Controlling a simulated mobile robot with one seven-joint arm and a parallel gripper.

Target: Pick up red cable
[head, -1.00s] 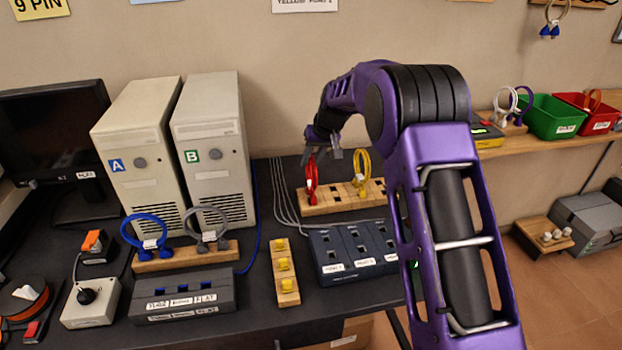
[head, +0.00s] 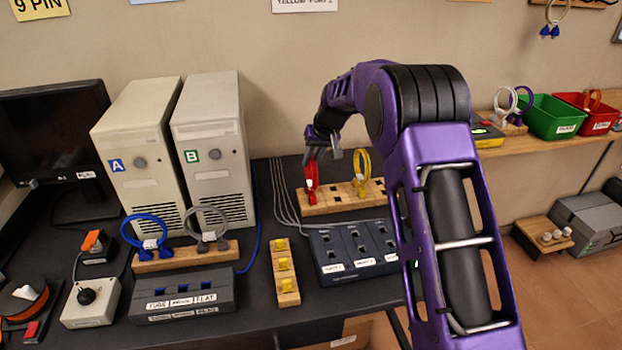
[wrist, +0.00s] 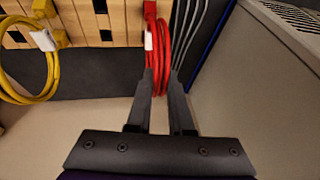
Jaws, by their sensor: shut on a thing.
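The red cable (head: 311,181) is a coiled loop with a red connector, at the left end of a wooden block (head: 340,206) on the dark table. My gripper (head: 324,152) reaches down onto it from above. In the wrist view, the red cable (wrist: 161,56) passes between the two dark fingers of my gripper (wrist: 160,78), which are shut on its loop. Its connector end appears at the block, and I cannot tell whether it is still seated there.
A yellow cable (head: 362,171) stands in the same block, to the right. A dark port box (head: 347,262) sits in front. Computer tower B (head: 213,150) stands to the left, with grey cords (head: 280,195) running between it and the block.

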